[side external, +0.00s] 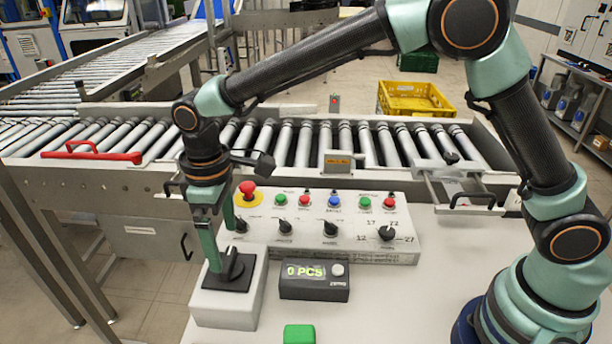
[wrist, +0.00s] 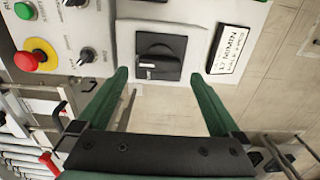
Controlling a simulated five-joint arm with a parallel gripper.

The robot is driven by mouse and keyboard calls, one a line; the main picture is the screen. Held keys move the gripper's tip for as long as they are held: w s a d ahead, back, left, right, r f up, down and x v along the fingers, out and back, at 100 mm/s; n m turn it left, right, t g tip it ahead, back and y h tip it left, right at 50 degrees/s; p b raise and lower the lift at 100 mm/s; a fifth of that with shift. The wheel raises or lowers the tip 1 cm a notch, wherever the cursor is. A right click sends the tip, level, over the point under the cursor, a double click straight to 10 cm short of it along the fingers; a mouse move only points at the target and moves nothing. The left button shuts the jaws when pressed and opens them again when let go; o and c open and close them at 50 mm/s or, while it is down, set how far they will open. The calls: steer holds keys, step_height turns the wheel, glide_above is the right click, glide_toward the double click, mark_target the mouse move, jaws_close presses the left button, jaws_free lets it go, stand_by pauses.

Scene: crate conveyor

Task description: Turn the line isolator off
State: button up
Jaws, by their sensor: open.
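The line isolator is a black rotary knob on a dark square plate (side external: 233,268), set on top of a pale box (side external: 225,308) at the front left of the bench. In the wrist view the isolator knob (wrist: 156,52) lies just beyond my fingertips; small markings beside it are too small to read. My gripper (side external: 222,248) points down over the box, with its green fingers apart and nothing between them.
A control panel (side external: 325,205) with a red emergency button (side external: 247,187), coloured buttons and several black knobs stands just behind. A counter reading 0 PCS (side external: 314,281) sits right of the isolator box. A green block (side external: 299,334) lies in front. The roller conveyor (side external: 310,143) runs behind.

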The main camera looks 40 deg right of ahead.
mark_target(227, 259)
steer(key=shift+f, duration=2.3)
steer(key=c, duration=1.2)
steer(key=shift+o, duration=0.2)
